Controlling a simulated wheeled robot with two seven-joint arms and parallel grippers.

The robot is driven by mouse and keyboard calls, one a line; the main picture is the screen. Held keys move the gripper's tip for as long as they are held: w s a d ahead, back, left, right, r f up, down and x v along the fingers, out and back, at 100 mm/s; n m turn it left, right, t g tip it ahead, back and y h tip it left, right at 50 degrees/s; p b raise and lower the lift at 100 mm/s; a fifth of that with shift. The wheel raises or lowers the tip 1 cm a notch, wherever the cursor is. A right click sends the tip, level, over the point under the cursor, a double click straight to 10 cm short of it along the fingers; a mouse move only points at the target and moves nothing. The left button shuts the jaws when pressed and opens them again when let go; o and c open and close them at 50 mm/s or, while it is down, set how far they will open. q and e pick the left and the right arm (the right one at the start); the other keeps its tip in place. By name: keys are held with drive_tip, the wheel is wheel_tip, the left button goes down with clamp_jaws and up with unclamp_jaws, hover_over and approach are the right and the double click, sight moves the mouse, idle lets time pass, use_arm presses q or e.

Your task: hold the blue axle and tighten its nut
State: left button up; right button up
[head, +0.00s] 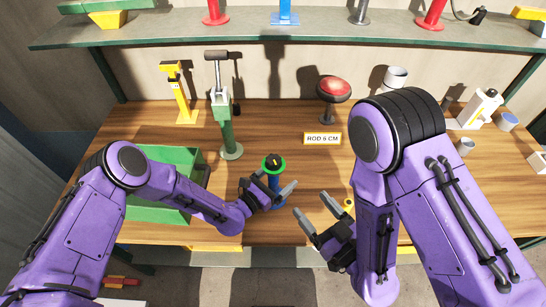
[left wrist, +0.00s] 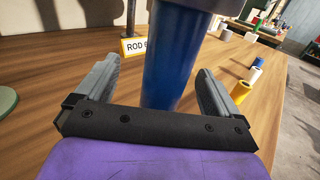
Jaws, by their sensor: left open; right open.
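The blue axle (head: 274,181) stands upright on the wooden table, with a green ring (head: 282,166) around its top and a dark nut-like piece (head: 273,160) in the ring's middle. My left gripper (head: 274,184) is open, with one finger on each side of the axle below the ring. In the left wrist view the blue axle (left wrist: 172,62) stands between the two spread fingers, with gaps visible beside it; its top is cut off. My right gripper (head: 316,207) is open and empty, to the right of and nearer than the axle.
A green bin (head: 178,155) stands left, partly behind my left arm. A green press (head: 229,120), a yellow stand (head: 178,92) and a red button (head: 334,89) stand behind. A sign (head: 322,139) reads "ROD 6 CM".

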use_arm(q)
drive_tip(key=shift+v, duration=4.55)
drive_tip(key=shift+o, duration=0.4)
drive_tip(key=v, duration=1.2)
